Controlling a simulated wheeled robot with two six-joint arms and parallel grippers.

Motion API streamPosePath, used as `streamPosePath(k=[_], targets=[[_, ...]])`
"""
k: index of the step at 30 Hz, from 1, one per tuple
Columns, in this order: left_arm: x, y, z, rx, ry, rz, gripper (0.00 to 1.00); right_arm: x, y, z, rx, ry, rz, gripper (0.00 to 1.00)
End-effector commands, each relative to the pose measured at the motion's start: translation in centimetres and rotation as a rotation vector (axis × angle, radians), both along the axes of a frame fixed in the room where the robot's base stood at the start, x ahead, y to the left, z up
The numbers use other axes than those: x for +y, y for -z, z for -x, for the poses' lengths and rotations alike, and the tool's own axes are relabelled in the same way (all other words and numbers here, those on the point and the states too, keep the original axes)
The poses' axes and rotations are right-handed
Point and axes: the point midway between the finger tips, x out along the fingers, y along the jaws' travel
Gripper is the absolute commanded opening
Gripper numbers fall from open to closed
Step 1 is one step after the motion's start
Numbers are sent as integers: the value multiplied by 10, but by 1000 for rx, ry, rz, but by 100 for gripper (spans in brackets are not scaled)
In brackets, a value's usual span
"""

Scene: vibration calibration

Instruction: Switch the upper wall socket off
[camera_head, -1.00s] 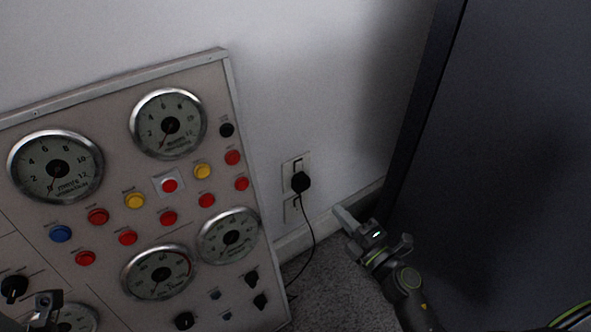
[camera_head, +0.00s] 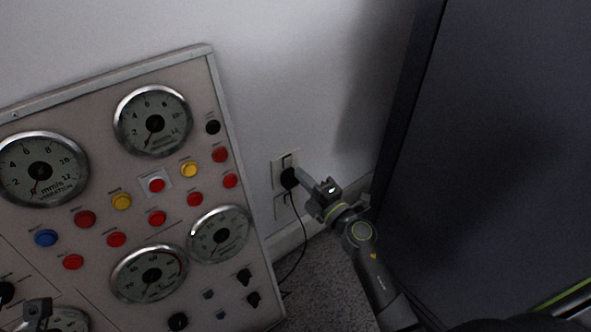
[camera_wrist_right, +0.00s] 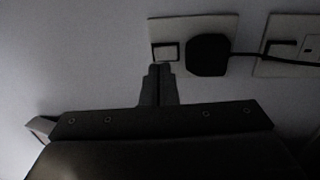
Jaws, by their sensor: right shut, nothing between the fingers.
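The upper wall socket (camera_head: 278,163) is a pale plate on the wall with a black plug (camera_head: 289,178) in it. In the right wrist view the socket (camera_wrist_right: 225,24) has a dark-framed switch (camera_wrist_right: 165,51) beside the plug (camera_wrist_right: 208,55). My right gripper (camera_head: 300,174) is shut and empty, its fingertips (camera_wrist_right: 159,68) at the switch's edge in the right wrist view. I cannot tell whether they touch it. In the head view the fingers partly cover the plug's right side. My left gripper (camera_head: 37,311) shows only in part at the bottom left, its jaws unclear.
A lower socket (camera_head: 281,207) sits just below, with the plug's black cable (camera_head: 305,240) hanging past it. A gauge panel (camera_head: 225,130) with buttons and knobs stands at left. A dark cabinet (camera_head: 480,150) stands at right. Bare wall lies above the sockets.

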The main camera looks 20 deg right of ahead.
Motion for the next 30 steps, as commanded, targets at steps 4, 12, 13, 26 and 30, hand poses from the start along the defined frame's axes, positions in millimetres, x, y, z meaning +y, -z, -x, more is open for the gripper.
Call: streamPosePath(k=[4,12,13,26,30], targets=[[0,5,0,-5,-6,4,58,7,-2,-20,-2,-1,-1,0],[0,5,-1,-15,-14,17,58,11,-4,-32,0,0,0,0],[0,5,-1,-17,-15,19,58,11,-4,-32,0,0,0,0],[-1,-9,-2,-19,-20,15,58,12,-9,-34,17,0,4,0],[-4,-26,-4,7,-28,-20,58,13,-13,-36,44,0,14,0]])
